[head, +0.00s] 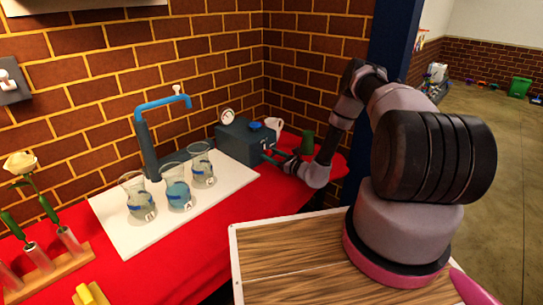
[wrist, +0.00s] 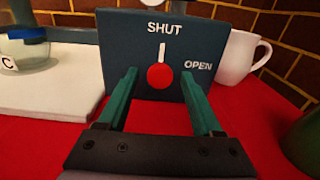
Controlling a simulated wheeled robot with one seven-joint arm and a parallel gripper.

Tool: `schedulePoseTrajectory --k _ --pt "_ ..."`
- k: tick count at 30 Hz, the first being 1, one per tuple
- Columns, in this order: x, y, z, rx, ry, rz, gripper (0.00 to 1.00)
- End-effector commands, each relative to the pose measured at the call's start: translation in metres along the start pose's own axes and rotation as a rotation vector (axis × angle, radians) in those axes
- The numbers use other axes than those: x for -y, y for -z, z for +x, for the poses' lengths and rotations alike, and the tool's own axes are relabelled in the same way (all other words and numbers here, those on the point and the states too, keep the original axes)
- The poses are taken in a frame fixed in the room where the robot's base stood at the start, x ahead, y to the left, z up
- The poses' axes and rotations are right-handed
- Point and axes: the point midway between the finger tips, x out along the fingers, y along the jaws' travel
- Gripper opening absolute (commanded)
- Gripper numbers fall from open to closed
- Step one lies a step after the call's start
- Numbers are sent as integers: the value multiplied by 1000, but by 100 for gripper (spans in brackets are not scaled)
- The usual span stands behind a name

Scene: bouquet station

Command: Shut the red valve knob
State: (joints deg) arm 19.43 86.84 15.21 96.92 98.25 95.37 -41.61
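The red valve knob (wrist: 160,76) is on the front of a dark blue-grey box (wrist: 125,40), which also shows in the head view (head: 238,143). A white line above the knob points straight up at the word SHUT; OPEN is printed to the right. My gripper (wrist: 159,84) is open, with one green finger on each side of the knob and visible gaps between. I cannot tell how far the fingertips are from the panel. In the head view my gripper (head: 284,161) is at the box's front, and the knob is hidden.
A white mug (wrist: 237,57) stands right of the box. A dark green object (wrist: 305,140) is at the right edge. Several labelled glass beakers (head: 178,190) stand on a white board (head: 113,226) beside a blue tap (head: 160,103). The red cloth (wrist: 262,130) before the box is clear.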

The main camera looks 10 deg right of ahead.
Motion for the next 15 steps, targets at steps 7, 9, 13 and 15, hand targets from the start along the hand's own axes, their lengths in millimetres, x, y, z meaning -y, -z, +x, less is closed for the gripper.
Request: schedulePoseTrajectory --k 7,9,13,15 --pt "0 -1 1 3 0 0 69" --pt "0 -1 0 3 0 1 69" --pt "1 -1 -11 2 1 2 69" --pt "1 -1 -23 1 2 2 69"
